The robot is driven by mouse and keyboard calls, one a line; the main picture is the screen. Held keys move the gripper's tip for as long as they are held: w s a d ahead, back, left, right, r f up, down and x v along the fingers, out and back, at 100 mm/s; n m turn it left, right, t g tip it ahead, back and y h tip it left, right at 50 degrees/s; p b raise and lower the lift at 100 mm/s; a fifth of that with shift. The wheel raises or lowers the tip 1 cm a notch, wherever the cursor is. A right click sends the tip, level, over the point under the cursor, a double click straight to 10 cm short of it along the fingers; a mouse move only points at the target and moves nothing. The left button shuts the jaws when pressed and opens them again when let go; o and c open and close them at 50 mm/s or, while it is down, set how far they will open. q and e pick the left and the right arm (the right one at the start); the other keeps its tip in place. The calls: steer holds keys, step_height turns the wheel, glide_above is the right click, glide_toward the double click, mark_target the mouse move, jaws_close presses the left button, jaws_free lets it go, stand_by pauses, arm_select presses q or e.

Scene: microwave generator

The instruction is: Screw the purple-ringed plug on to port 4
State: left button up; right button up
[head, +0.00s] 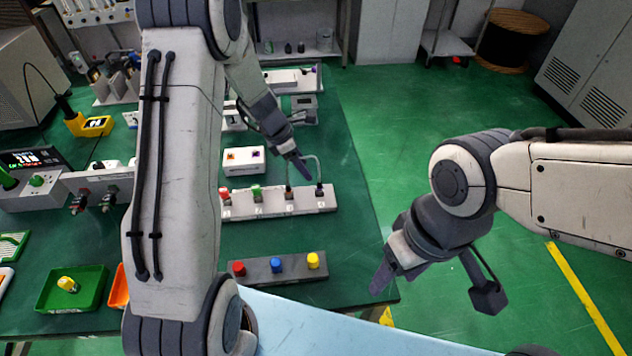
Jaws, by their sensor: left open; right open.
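A pale strip of ports (270,207) lies on the green table. It carries a red fitting (225,194), a green fitting (257,192) and two dark plugs (319,189) with a grey cable loop rising by them. I cannot make out port numbers. A purple ring is too small to tell on the plugs; a small purple spot shows on a white box (244,168) behind the strip. My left gripper (302,168) points down just above and behind the strip, near the cable loop; it is open and holds nothing visible. My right gripper (383,276) is open and empty, off the table's right edge.
A dark box with red, blue and yellow buttons (278,279) lies in front of the strip. A green tray (75,292) with a yellow piece is at left. My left arm hides much of the table's middle.

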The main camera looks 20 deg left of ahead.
mark_target(316, 188)
arm_select(q)
steer(key=x, duration=0.9)
steer(key=shift+f, duration=0.1)
steer(key=shift+c, duration=0.3)
jaws_close()
